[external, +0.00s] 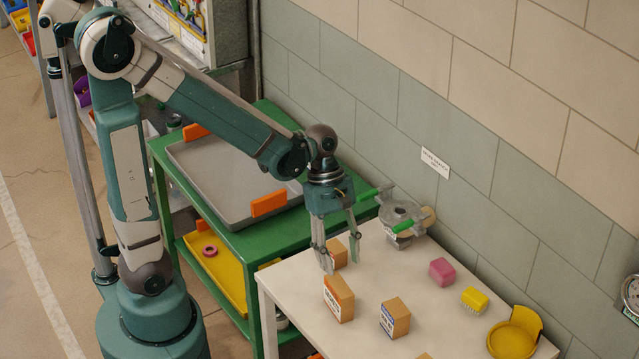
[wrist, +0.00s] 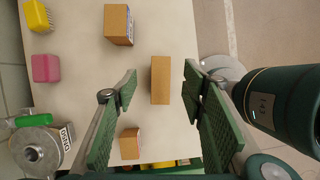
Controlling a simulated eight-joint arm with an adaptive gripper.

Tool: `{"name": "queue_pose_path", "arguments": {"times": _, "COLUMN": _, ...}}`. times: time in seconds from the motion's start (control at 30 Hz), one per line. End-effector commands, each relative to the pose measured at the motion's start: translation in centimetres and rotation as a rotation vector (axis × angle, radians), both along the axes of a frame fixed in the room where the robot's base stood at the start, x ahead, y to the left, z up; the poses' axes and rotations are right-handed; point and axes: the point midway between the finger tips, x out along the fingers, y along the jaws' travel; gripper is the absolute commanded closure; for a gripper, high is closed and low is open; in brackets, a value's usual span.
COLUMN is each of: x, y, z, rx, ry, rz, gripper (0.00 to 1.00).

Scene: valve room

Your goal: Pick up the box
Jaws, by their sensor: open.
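Several brown cardboard boxes are on the white table, and I cannot tell which one the task names. A tall box (external: 340,299) with a printed label stands near the table's left edge. In the wrist view this box (wrist: 160,80) appears between my fingertips, seen from above. A small box (external: 339,252) stands behind it, partly hidden by my fingers; it also shows in the wrist view (wrist: 130,143). Another labelled box (external: 396,317) stands to the right, at the top of the wrist view (wrist: 118,25). My gripper (external: 341,266) is open and empty, pointing down above the tall box.
A metal valve part (external: 402,218) with green handles stands at the table's back. A pink block (external: 442,272), a yellow brush (external: 474,300) and a yellow round object (external: 512,338) sit to the right. A green cart with a grey tray (external: 225,180) stands left; a wall is behind.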

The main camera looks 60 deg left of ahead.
Motion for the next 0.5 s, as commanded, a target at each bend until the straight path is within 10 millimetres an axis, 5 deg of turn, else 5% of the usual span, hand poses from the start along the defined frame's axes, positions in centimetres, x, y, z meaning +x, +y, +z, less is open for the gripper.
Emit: {"name": "queue_pose_path", "arguments": {"times": 0.5, "x": 0.1, "y": 0.0, "z": -7.7, "rx": 0.000, "ry": 0.000, "rz": 0.000, "gripper": 0.59}}
